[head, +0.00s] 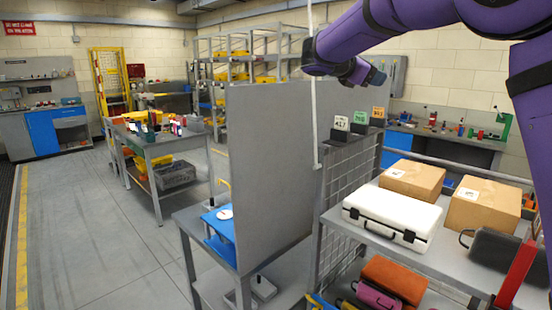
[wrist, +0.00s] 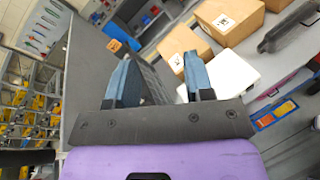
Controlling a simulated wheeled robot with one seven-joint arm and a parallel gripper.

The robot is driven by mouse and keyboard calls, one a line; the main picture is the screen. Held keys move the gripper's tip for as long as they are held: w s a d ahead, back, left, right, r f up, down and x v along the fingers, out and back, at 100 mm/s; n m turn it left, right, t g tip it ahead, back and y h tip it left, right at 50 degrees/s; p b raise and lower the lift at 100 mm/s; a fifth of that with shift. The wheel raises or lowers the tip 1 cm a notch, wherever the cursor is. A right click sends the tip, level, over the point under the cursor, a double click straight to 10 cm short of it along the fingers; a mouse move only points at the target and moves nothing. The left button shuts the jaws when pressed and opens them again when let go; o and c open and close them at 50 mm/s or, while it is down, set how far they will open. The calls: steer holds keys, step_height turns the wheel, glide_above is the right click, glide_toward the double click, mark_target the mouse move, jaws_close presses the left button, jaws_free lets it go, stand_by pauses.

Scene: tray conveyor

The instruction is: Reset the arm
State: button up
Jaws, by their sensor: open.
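My purple arm reaches in from the upper right of the head view. My gripper (head: 372,75) is at its end, raised in the air above the top of the grey partition panel (head: 275,140). In the wrist view my gripper (wrist: 158,78) shows two blue-grey fingers standing well apart, with nothing between them. Past the fingers, the wrist view shows the partition, the cartons and the white case, all at a distance. In the head view the fingers are small and seen from the side.
A shelf at right holds a white case (head: 392,216), cardboard boxes (head: 411,179) and a dark case (head: 493,247). Number signs (head: 340,124) stand on the ledge by the partition. A thin pale pole (head: 313,120) hangs close to my arm. Floor (head: 95,230) at left is clear.

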steer(key=s+d+f+m+g+y, duration=0.1)
steer(key=s+d+f+m+y, duration=0.3)
steer(key=s, duration=0.7)
steer(key=s+d+f+m+g+y, duration=0.15)
steer(key=s+d+m+y, duration=0.35)
steer(key=s, duration=0.6)
steer(key=s+a+f+m+y, duration=0.1)
steer(key=s+f+m, duration=0.2)
steer(key=s, duration=0.4)
steer(key=s+a+f+m+y, duration=0.1)
steer(key=s+f+m+y, duration=0.1)
steer(key=s, duration=0.6)
steer(key=s+a+f+m+t+y, duration=0.1)
steer(key=s+f+m+y, duration=0.1)
steer(key=s+f+m, duration=0.2)
steer(key=s+f, duration=0.1)
steer(key=s, duration=0.2)
steer(key=shift+s+a+f+m, duration=0.15)
steer(key=shift+a+f+m, duration=0.15)
steer(key=shift+a, duration=0.1)
